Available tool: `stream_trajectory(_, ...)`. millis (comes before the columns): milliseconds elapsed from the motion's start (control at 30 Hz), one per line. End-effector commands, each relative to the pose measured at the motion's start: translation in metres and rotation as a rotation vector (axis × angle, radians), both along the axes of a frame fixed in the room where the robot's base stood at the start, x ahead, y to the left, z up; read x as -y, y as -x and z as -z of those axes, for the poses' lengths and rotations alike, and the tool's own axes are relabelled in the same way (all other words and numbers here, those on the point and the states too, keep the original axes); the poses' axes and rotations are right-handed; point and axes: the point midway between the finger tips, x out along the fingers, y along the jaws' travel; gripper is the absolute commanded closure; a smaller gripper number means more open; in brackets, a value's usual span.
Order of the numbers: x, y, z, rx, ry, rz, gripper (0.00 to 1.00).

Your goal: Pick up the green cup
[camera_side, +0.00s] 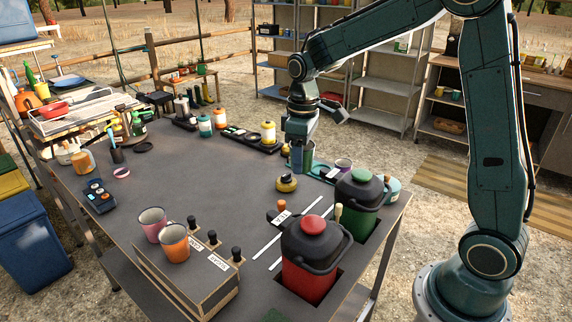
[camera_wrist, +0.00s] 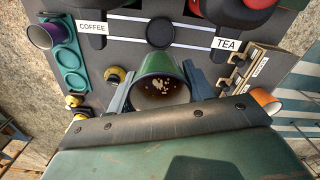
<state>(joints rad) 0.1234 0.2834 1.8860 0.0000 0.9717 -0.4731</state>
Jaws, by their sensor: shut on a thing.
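The green cup (camera_wrist: 155,68) is between the two fingers of my gripper (camera_wrist: 160,92) in the wrist view. The gripper is shut on it. Its open mouth faces the wrist camera, and the inside is dark brown with pale flecks. In the side view the cup (camera_side: 308,154) shows partly behind my gripper (camera_side: 300,158), near the teal ring tray (camera_side: 325,176). A finger hides part of it. I cannot tell whether its base touches anything.
A purple cup (camera_side: 343,165) stands at the teal tray. A green jug (camera_side: 361,220) and a red jug (camera_side: 308,281) with black lids stand at the table's right front. Pink (camera_side: 152,222) and orange (camera_side: 174,248) cups stand on a box. A small yellow-black pot (camera_side: 286,184) is nearby.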

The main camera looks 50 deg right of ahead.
Motion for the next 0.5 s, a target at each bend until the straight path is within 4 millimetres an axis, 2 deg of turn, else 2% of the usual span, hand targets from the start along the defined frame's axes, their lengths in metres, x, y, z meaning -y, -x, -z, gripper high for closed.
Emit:
stream_trajectory(200,0.0,0.0,-0.012,0.002,0.0,0.0,0.74)
stream_trajectory(500,0.0,0.0,-0.018,0.001,0.0,0.0,0.74)
